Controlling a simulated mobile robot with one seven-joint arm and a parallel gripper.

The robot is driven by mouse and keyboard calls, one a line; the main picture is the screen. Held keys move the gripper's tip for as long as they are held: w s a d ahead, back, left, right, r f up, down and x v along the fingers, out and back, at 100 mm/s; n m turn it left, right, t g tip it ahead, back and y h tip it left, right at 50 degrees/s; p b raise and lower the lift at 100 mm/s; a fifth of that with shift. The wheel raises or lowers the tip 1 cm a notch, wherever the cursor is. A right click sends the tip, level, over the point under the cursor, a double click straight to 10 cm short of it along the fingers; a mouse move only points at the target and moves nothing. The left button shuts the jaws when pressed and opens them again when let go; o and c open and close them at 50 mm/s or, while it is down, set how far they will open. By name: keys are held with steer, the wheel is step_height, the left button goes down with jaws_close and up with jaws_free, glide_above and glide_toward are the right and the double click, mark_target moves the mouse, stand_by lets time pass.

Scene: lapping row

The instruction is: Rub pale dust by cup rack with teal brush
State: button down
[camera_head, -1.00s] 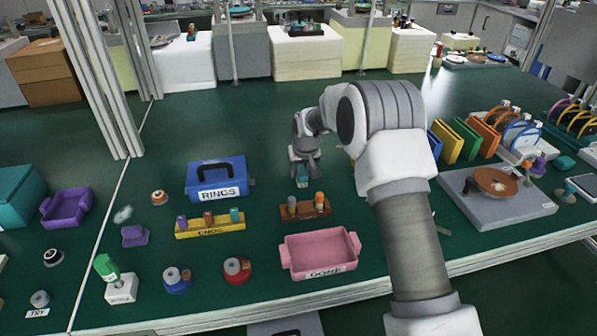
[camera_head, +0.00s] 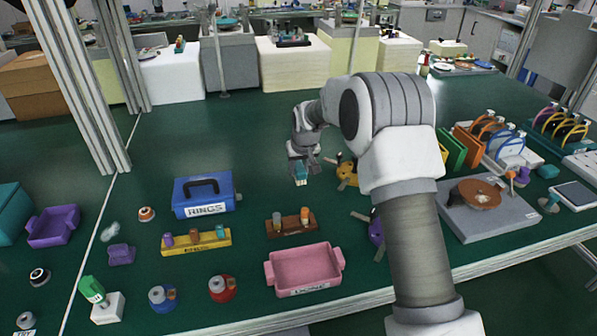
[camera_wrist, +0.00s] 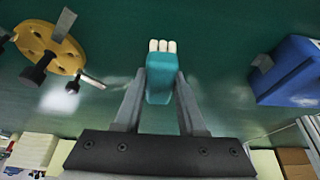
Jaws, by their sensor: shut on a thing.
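My gripper (camera_head: 300,176) is shut on the teal brush (camera_wrist: 160,80) and holds it above the green table. In the wrist view the pale bristle tufts of the brush point away from the fingers. A brown rack (camera_head: 291,228) with similar pieces stands nearer my gripper. I cannot tell which is the cup rack.
A blue RINGS box (camera_head: 205,195) stands left of my gripper. A pink tray (camera_head: 304,268) is at the front edge. A purple block (camera_head: 121,254) sits close to the dust. A yellow disc-like thing (camera_head: 347,173) is just right of my gripper. The table behind is clear.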

steer(key=shift+r+p, duration=0.45)
steer(key=shift+r, duration=0.7)
